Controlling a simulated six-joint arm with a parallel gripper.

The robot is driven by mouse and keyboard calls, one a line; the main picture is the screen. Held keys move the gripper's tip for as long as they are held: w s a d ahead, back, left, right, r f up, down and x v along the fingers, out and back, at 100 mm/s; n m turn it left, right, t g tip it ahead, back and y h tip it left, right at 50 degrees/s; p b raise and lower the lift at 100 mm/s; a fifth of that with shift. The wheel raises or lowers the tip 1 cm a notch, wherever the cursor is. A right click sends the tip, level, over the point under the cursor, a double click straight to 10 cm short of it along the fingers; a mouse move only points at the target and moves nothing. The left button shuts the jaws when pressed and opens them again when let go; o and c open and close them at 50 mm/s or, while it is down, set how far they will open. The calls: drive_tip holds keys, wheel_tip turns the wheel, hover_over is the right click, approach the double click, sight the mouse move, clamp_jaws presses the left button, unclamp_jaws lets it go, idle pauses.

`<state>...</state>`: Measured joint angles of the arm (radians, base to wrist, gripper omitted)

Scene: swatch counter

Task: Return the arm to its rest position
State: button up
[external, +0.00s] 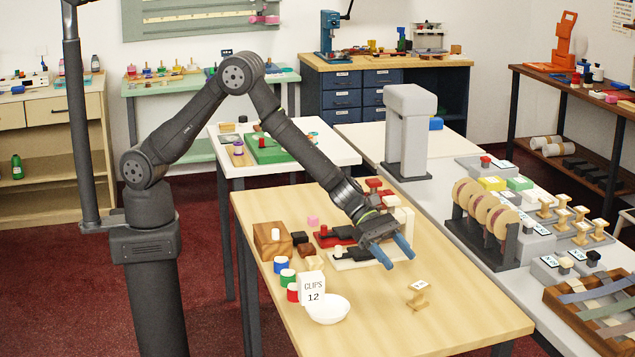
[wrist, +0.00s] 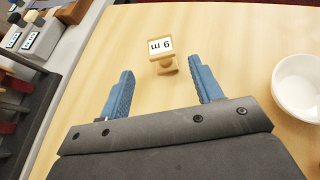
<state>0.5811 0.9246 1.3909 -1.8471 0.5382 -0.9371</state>
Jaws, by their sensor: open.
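My gripper (external: 397,255) hangs over the wooden table (external: 455,325) at the end of my dark grey arm, which reaches out and down from the left. Its two blue fingers are spread apart and empty; they also show in the wrist view (wrist: 163,90). A small wooden spool-like piece (external: 418,298) with a white label on top stands on the table just beyond the fingertips. In the wrist view the piece (wrist: 165,64) has a label reading "9 m" upside down and is not touched by the fingers.
A white bowl (external: 327,309), a "CLIPS 12" card (external: 312,289) and coloured jars (external: 286,278) are on the table's near-left part. A wooden block (external: 272,241) and red and black items stand behind. A rack of spools (external: 484,215) is at right. The table's near-right area is clear.

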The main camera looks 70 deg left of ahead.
sight(424, 288)
drive_tip(key=x, duration=1.1)
drive_tip(key=shift+d+f, duration=0.3)
wheel_tip(424, 288, up, 2)
drive_tip(key=shift+r, duration=0.35)
